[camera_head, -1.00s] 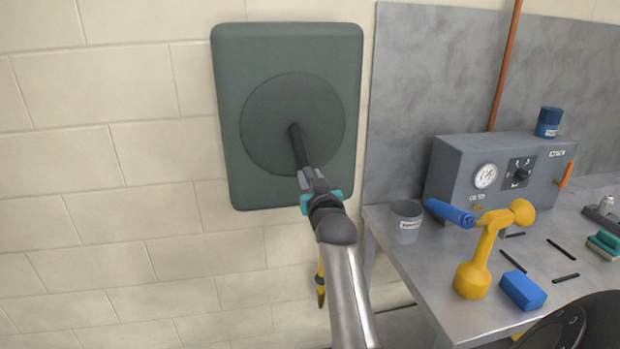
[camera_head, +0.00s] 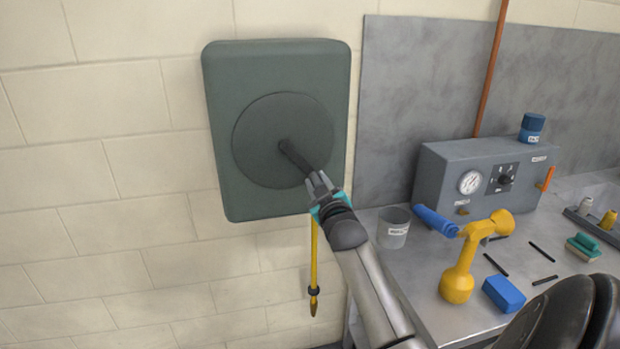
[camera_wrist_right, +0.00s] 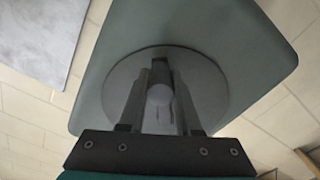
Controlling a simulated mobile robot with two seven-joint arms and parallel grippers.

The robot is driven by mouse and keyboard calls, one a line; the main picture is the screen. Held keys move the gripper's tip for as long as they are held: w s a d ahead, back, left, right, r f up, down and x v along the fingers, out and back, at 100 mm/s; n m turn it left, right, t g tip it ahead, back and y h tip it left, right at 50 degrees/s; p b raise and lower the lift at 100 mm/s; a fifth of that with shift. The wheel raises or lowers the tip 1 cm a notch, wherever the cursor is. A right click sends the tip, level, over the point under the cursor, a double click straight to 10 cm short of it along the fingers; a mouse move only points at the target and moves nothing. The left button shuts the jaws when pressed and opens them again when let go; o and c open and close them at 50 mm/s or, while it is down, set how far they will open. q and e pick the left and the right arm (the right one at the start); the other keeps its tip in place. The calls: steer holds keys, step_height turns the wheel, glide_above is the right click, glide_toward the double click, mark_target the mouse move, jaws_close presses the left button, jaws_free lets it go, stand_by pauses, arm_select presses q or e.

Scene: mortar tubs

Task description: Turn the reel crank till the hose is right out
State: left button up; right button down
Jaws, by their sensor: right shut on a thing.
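The hose reel (camera_head: 225,120) is a dark green-grey box on the block wall, with a round disc (camera_head: 262,120) on its front. A dark crank arm (camera_head: 300,156) runs from the disc's centre down and to the right. My right gripper (camera_head: 318,180) is shut on the crank handle at its outer end. In the right wrist view the pale round handle (camera_wrist_right: 160,95) sits between the two fingers. The yellow hose (camera_head: 314,255) hangs below the reel, with a dark collar and a nozzle at its end. My left gripper is out of view.
A metal bench (camera_head: 415,268) stands at the right. It bears a grey cup (camera_head: 393,232), a grey gauge box (camera_head: 440,175), a yellow drill-like tool (camera_head: 457,283), a blue block (camera_head: 503,294) and dark sticks. The wall left of the reel is clear.

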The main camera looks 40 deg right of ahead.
steer(key=shift+s+d+r+n+p, duration=0.3)
steer(key=shift+d+r+n+p, duration=0.35)
steer(key=shift+n+p, duration=0.45)
steer(key=shift+r, duration=0.15)
steer(key=c, duration=0.6)
jaws_free()
steer(key=shift+s+a, duration=0.1)
steer(key=v, duration=1.5)
